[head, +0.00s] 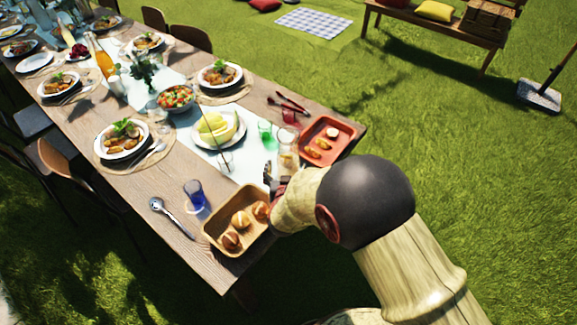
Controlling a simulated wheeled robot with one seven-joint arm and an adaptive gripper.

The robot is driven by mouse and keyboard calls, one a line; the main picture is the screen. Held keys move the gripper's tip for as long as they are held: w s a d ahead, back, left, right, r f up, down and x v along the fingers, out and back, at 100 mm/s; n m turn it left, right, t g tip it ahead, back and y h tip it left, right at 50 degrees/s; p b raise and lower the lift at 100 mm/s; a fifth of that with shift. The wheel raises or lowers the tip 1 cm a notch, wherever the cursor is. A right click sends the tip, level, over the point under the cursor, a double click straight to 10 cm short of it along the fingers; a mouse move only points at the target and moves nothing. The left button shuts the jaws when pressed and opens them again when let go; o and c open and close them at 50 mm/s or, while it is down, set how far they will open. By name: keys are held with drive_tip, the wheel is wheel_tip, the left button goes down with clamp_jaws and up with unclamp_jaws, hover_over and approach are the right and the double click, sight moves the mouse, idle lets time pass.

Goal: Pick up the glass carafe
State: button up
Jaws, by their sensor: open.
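A clear glass vessel, which looks like the glass carafe (287,145), stands near the table's right end, just left of a red tray. Its lower part is close to my arm in the picture and is hard to make out. My gripper (268,175) is open, just below and left of the carafe in the picture, over the table's end. My wrist hides part of the gripper, and I cannot tell whether it touches the glass.
A red tray (341,140) with food, a bread basket (213,226), a green glass (265,130), a red glass (289,115) and a blue glass (194,193) crowd this end. A plate with yellow food (239,134) sits further left.

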drive_tip(key=b+x, duration=0.2)
drive_tip(key=x, duration=0.3)
drive_tip(key=shift+w+d+f, duration=0.1)
drive_tip(key=shift+f, duration=0.1)
drive_tip(key=c, duration=0.4)
drive_tip(key=c, duration=1.7)
drive_tip(key=shift+w+r, duration=0.1)
drive_tip(key=shift+r, duration=0.1)
clamp_jaws()
drive_tip(key=shift+r, duration=0.15)
